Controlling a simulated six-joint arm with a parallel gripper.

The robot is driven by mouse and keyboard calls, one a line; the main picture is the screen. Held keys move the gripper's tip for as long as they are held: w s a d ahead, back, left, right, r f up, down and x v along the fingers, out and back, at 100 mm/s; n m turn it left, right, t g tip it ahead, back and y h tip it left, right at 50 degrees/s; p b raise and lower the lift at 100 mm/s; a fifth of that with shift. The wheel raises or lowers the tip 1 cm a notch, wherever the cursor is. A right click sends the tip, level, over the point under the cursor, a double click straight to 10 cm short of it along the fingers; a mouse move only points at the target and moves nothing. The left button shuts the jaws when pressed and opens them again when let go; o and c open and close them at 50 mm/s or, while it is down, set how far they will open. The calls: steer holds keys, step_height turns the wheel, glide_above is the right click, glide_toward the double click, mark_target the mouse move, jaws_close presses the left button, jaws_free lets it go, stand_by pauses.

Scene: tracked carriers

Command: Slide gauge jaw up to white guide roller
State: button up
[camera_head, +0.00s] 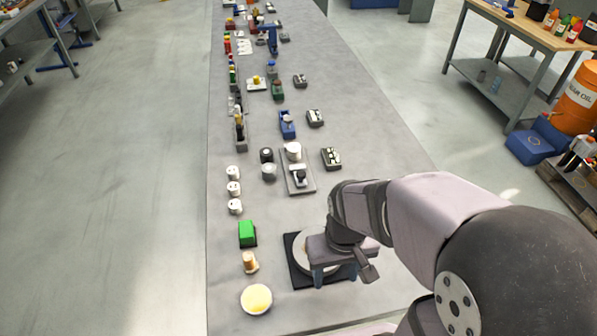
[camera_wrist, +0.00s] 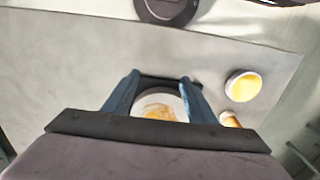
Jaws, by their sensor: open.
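A white round roller (camera_head: 293,151) stands at the far end of a grey plate (camera_head: 306,188) near the middle of the bench. A small dark and light block (camera_head: 299,175), which looks like the gauge jaw, sits on the same plate, nearer to me and apart from the roller. My gripper (camera_head: 335,274) is open, nearer to me than this plate, over a dark square pad with a pale disc (camera_head: 300,256). In the wrist view my gripper (camera_wrist: 160,80) has its blue fingers spread on either side of the pale disc, with an orange-brown patch on it. The plate and roller cannot be made out there.
A yellow-topped dish (camera_head: 256,299), a small tan spool (camera_head: 250,262) and a green block (camera_head: 247,233) stand left of my gripper. Several white cylinders (camera_head: 234,188) line the bench's left side. A dark grey block (camera_head: 330,158) sits right of the plate. The right bench strip is mostly clear.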

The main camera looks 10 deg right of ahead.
mark_target(302, 173)
steer(key=c, duration=0.3)
steer(key=shift+w+r, duration=0.1)
steer(key=shift+w, duration=0.1)
steer(key=w+r+n, duration=0.1)
steer(key=w, duration=0.3)
steer(key=w+r+n, duration=0.1)
steer(key=w, duration=0.3)
steer(key=w+r+n+t+y, duration=0.1)
steer(key=w, duration=0.3)
steer(key=shift+w+a+r+p, duration=0.1)
steer(key=shift+w+r+p, duration=0.1)
steer(key=shift+w+p, duration=0.15)
steer(key=w+d+r+n+t+y, duration=0.1)
steer(key=w+r+n, duration=0.15)
steer(key=w, duration=0.55)
steer(key=w+d+r+n+t+y, duration=0.1)
steer(key=w+n, duration=0.3)
steer(key=w, duration=0.5)
steer(key=shift+m, duration=0.25)
steer(key=shift+s+p+x, duration=0.1)
steer(key=shift+p+x, duration=0.7)
steer(key=shift+x, duration=1.05)
steer(key=shift+s+p+x, duration=0.15)
steer(key=shift+p+x, duration=0.6)
steer(key=shift+x, duration=1.1)
steer(key=shift+a, duration=0.1)
jaws_close()
